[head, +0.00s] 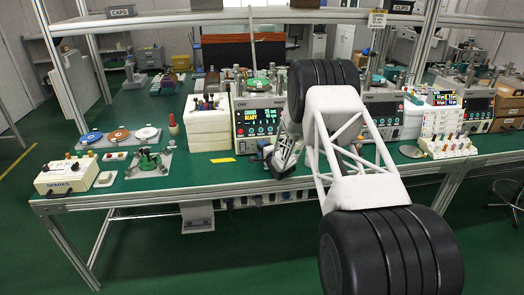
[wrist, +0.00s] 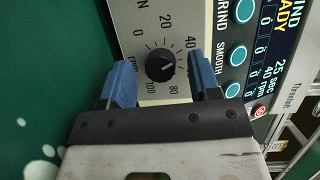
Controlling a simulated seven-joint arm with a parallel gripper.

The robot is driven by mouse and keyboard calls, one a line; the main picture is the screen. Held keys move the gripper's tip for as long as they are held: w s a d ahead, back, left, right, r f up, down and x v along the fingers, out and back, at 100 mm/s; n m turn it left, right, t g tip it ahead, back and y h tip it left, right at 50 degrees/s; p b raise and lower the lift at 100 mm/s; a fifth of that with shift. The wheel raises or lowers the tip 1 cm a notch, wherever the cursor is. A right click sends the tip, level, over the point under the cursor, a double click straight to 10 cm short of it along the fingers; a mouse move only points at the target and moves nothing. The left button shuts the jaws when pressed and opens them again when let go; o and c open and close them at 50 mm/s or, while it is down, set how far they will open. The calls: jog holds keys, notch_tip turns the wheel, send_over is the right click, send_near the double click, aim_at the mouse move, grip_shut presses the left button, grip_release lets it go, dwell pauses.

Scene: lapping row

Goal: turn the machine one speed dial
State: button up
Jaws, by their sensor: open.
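In the wrist view the speed dial (wrist: 160,67) is a round black knob on a pale panel, ringed by numbers from 0 to 100. A small pale mark shows on its right side, but its exact reading is hard to tell. My gripper (wrist: 159,60) is open, with one blue finger at each side of the dial and a gap on both sides. I cannot tell how far the fingertips are from the panel. In the head view machine one (head: 238,102) stands on the bench, its display lit; my arm hides the dial there.
Round buttons (wrist: 236,55) and a lit display sit right of the dial in the wrist view. A stack of white trays (head: 207,125) stands left of the machine, and another machine (head: 384,108) stands to its right. A yellow card (head: 223,160) lies on the green bench top.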

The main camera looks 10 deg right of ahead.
jog(key=shift+v, duration=3.85)
jog(key=shift+r, duration=0.15)
jog(key=shift+r, duration=0.3)
jog(key=s+d+r+n+g+h, duration=0.1)
jog(key=s+r+h, duration=0.15)
jog(key=r, duration=0.45)
jog(key=s+r+n+g+h, duration=0.1)
jog(key=s+r, duration=0.3)
jog(key=r, duration=0.2)
jog(key=s+r+n+g+h, duration=0.3)
jog(key=s+r+n+g, duration=0.1)
jog(key=s+r, duration=1.1)
jog(key=s+a+r+n+g, duration=0.1)
jog(key=s+n+g, duration=0.2)
jog(key=s, duration=2)
jog(key=s+a+r+n+g, duration=0.1)
jog(key=s+n+g, duration=0.3)
jog(key=s, duration=1.9)
jog(key=shift+a+r+n+g, duration=0.3)
jog(key=shift+a+r+g, duration=0.05)
jog(key=shift+r+g, duration=0.05)
jog(key=shift+s, duration=0.1)
